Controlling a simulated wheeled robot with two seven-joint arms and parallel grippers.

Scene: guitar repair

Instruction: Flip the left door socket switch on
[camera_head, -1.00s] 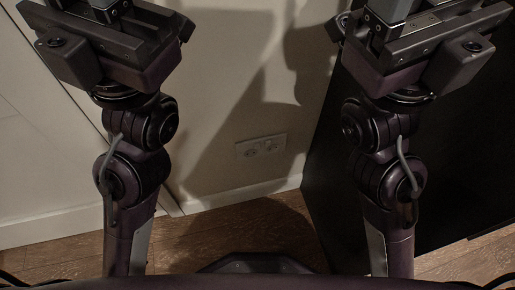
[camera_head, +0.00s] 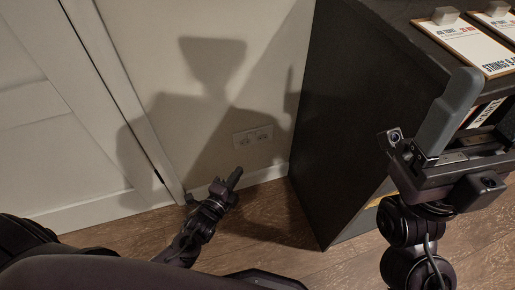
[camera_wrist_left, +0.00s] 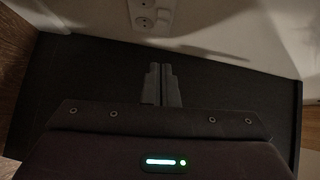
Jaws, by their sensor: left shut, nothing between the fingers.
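The white double wall socket (camera_head: 253,136) is low on the cream wall, between the white door and the black cabinet. Its switches are too small to read in the head view. In the wrist view part of the socket (camera_wrist_left: 150,14) shows at the top edge, cut off by the frame. My left gripper (camera_head: 236,175) is low by the wall, just below and left of the socket in the head view. Its fingers (camera_wrist_left: 160,68) are together and empty, apart from the socket. My right gripper (camera_head: 462,100) is raised at the right, by the cabinet; its finger gap is unclear.
A black cabinet (camera_head: 345,120) stands right of the socket, with clipboards (camera_head: 470,45) on top. The white door (camera_head: 50,110) and its frame are at the left. A skirting board (camera_head: 265,174) runs under the socket. Wooden floor (camera_head: 345,262) lies in front.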

